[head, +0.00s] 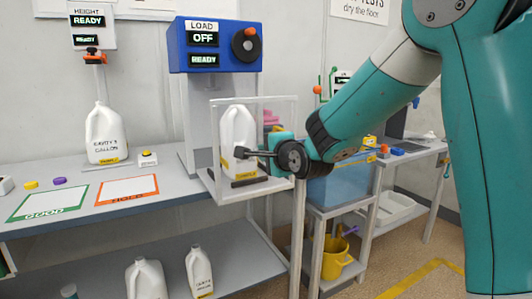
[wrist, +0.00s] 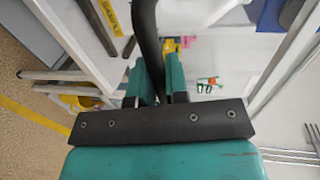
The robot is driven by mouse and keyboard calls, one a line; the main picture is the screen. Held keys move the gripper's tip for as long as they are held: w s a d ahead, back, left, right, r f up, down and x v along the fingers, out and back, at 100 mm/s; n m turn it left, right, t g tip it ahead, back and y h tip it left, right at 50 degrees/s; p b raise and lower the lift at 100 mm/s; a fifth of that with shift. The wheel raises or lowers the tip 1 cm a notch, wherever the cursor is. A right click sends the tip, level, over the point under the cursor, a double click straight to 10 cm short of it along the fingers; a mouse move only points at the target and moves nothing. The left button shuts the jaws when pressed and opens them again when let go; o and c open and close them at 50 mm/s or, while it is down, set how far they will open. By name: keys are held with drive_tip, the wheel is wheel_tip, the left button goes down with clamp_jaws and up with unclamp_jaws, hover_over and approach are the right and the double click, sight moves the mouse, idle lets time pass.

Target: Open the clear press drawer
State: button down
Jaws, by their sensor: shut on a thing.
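The clear press drawer (head: 213,120) is a see-through box with pale edges below the blue press head (head: 216,45). It juts toward the front edge of the bench. A white jug (head: 237,130) with a yellow label stands inside it on a dark base. My gripper (head: 272,153) is at the drawer's front right, shut on a dark bar handle (head: 247,153). In the wrist view the dark handle (wrist: 146,30) runs between the teal fingers of my gripper (wrist: 156,85). The fingertips' contact is partly hidden.
A labelled jug (head: 103,135) stands at the height station on the left. Green and orange framed mats (head: 127,190) lie on the bench. More jugs (head: 146,279) are on the lower shelf. A blue-walled bin (head: 340,187) and yellow bucket (head: 333,257) are at the right.

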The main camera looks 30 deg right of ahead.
drive_tip(key=c, duration=1.1)
unclamp_jaws()
drive_tip(key=shift+c, duration=0.2)
drive_tip(key=shift+s, duration=0.1)
drive_tip(key=s+r, duration=0.2)
drive_tip(key=s, duration=0.9)
drive_tip(key=shift+s+r+b, duration=0.15)
drive_tip(key=shift+s+b, duration=0.15)
drive_tip(key=shift+b, duration=0.05)
drive_tip(key=s+a+n+g+y+p, duration=0.5)
drive_tip(key=s+a+n+g+p, duration=0.4)
drive_tip(key=a+n, duration=0.45)
drive_tip(key=s+a+r+n+g+p, duration=0.1)
drive_tip(key=s+n+g, duration=0.2)
drive_tip(key=s+n, duration=0.3)
drive_tip(key=s+a+r+n+g+p, duration=0.1)
drive_tip(key=s+n+g+p, duration=0.1)
drive_tip(key=s+n, duration=0.3)
drive_tip(key=shift+s+a+r+n+g+h, duration=0.25)
drive_tip(key=shift+s+a+n+g+h, duration=0.15)
drive_tip(key=shift+s+g, duration=0.7)
